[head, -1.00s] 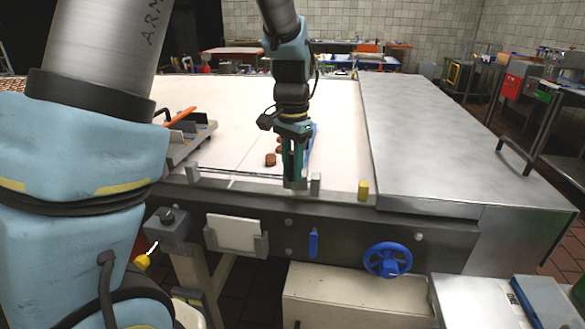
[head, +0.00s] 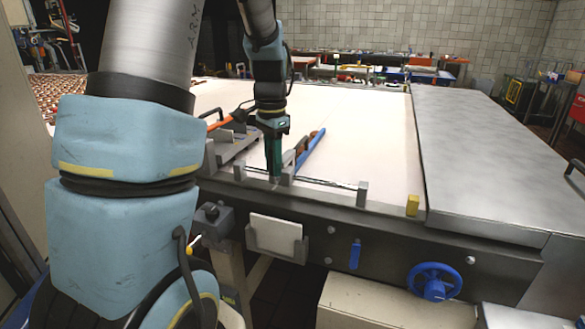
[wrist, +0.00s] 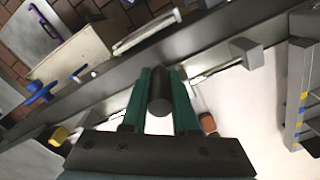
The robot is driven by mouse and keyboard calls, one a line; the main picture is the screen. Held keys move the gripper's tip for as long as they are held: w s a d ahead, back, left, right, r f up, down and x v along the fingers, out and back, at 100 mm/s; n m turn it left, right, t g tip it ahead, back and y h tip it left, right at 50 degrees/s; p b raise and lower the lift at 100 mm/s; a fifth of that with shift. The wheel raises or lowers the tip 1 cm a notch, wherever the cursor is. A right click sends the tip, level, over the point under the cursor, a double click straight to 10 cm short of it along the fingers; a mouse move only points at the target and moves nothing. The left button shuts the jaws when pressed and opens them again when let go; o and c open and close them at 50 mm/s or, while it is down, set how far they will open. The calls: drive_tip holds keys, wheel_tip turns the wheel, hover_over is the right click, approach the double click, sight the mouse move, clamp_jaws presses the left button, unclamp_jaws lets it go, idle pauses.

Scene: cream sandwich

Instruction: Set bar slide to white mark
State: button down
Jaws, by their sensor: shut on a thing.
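My gripper (head: 275,177) is over the thin rail at the belt's near edge, with its green fingers shut on a dark round knob (wrist: 159,92), the bar slide's handle. The rail runs between a left grey post (head: 239,172) and a right grey post (head: 362,193); my gripper is nearer the left one. A blue bar (head: 310,150) lies slanting over the belt just right of my gripper. A pale strip (wrist: 208,74) shows along the rail in the wrist view; I cannot tell whether it is the white mark.
Brown biscuits (head: 300,148) lie beside the blue bar. A grey fixture with an orange handle (head: 226,120) stands left of my gripper. A yellow block (head: 412,205) is on the right belt edge. A blue handwheel (head: 435,282) is below on the front panel.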

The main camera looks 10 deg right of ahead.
drive_tip(key=shift+w+a, duration=0.25)
drive_tip(key=shift+a, duration=0.1)
drive_tip(key=c, duration=0.7)
unclamp_jaws()
drive_tip(key=shift+r, duration=0.1)
wheel_tip(320, 180, up, 11)
drive_tip(key=shift+f+b, duration=0.2)
drive_tip(key=shift+b, duration=0.6)
drive_tip(key=s+a+f+n, duration=0.3)
drive_tip(key=s+f, duration=0.1)
drive_tip(key=s+a+f+n+t, duration=0.1)
drive_tip(key=s+a+f+n, duration=0.3)
drive_tip(key=f, duration=0.1)
drive_tip(key=s+a+f+n, duration=0.4)
drive_tip(key=s+f, duration=0.1)
drive_tip(key=shift+a+f+t, duration=0.15)
drive_tip(key=shift+f+t, duration=0.1)
drive_tip(key=shift+t, duration=0.05)
